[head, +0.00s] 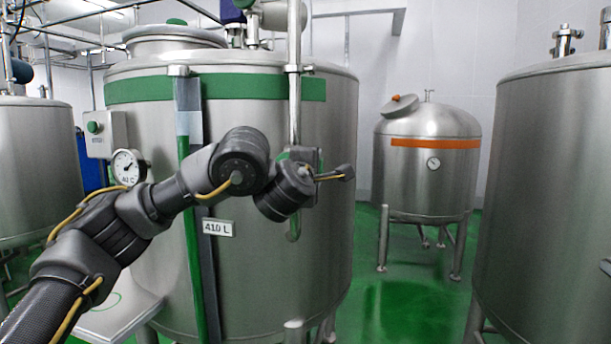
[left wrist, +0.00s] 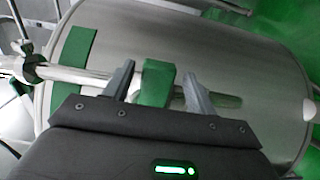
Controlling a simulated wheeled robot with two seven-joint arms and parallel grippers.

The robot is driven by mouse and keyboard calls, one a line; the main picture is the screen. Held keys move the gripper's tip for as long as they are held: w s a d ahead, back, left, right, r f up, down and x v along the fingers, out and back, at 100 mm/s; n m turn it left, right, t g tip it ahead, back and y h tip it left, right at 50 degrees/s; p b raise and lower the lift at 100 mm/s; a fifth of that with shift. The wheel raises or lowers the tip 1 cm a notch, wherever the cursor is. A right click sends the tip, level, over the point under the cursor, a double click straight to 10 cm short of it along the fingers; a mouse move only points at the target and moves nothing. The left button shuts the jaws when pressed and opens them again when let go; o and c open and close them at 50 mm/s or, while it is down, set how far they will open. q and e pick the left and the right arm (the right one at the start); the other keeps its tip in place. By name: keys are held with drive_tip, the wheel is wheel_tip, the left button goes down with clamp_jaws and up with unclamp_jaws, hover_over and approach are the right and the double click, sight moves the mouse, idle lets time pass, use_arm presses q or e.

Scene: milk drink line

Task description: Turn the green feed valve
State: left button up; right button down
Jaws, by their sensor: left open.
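The green feed valve handle (left wrist: 154,84) stands on a steel pipe (left wrist: 85,77) beside the large tank in the left wrist view. My left gripper (left wrist: 158,72) is open, with one finger on each side of the handle. A gap shows between the handle and the right finger; whether the left finger touches it I cannot tell. In the head view my left arm reaches across the tank to the vertical pipe (head: 295,95), and only a bit of green (head: 283,156) shows behind my wrist. My right gripper is not in view.
The large tank (head: 260,240) with a green band fills the middle. A gauge (head: 128,166) and a box with a green button (head: 93,127) are at its left. A smaller orange-banded tank (head: 430,165) stands behind; another tank (head: 550,190) is at right. Green floor (head: 400,290) lies between.

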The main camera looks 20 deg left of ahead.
use_arm(q)
drive_tip(key=s+b, duration=0.2)
drive_tip(key=s, duration=0.7)
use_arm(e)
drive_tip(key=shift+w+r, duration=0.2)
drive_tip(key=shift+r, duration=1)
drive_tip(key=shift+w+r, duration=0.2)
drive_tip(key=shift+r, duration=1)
